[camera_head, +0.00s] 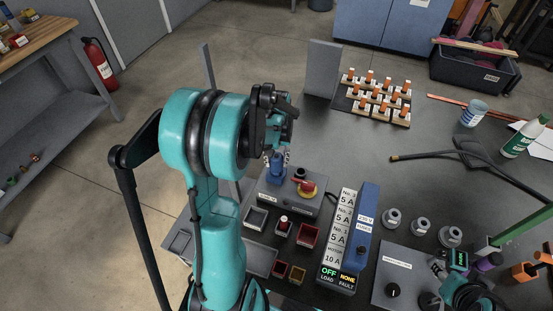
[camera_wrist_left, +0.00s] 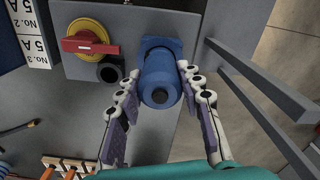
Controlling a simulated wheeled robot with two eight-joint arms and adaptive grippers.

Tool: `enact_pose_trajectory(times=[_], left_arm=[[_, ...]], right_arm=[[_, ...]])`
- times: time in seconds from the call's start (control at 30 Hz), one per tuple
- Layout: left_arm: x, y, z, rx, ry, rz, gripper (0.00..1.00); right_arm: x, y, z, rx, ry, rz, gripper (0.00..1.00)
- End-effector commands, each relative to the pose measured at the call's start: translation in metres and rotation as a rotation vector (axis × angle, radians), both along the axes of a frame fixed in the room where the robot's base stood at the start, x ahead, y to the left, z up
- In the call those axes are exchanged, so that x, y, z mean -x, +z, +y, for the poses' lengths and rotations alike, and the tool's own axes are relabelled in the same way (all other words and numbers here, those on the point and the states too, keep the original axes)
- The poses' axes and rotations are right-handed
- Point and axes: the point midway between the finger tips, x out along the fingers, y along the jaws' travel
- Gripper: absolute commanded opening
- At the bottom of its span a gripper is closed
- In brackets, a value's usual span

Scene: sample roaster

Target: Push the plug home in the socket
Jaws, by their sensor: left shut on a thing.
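The blue plug (camera_wrist_left: 158,82) stands at the blue square-flanged socket (camera_wrist_left: 174,45) on the grey switch box. I cannot tell how deep it sits. My left gripper (camera_wrist_left: 158,98) has its purple-padded fingers on both sides of the plug and is shut on it. In the head view my left gripper (camera_head: 279,148) is above the plug (camera_head: 277,165), at the box's back left, and partly hides it. My right gripper (camera_head: 470,268) is partly in view at the lower right. Its fingertips are not clear.
A red and yellow rotary switch (camera_head: 305,188) sits beside the socket; the wrist view also shows it (camera_wrist_left: 88,40). A blue labelled unit (camera_head: 361,230) stands right of the box. Small trays (camera_head: 256,219) lie in front. A grey upright panel (camera_head: 322,68) stands behind.

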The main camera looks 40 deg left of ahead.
Motion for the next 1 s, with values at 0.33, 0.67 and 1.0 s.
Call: enact_pose_trajectory(times=[0.33,0.67,1.0], left_arm=[[0.0,-0.011,0.0,0.0,0.0,0.0,0.39],[0.0,-0.01,0.0,0.0,0.0,0.0,0.61],[0.0,0.03,0.0,0.0,0.0,0.0,0.61]], right_arm=[[0.0,-0.009,0.0,0.0,0.0,0.0,0.4],[0.0,-0.008,0.0,0.0,0.0,0.0,0.4],[0.0,-0.008,0.0,0.0,0.0,0.0,0.4]])
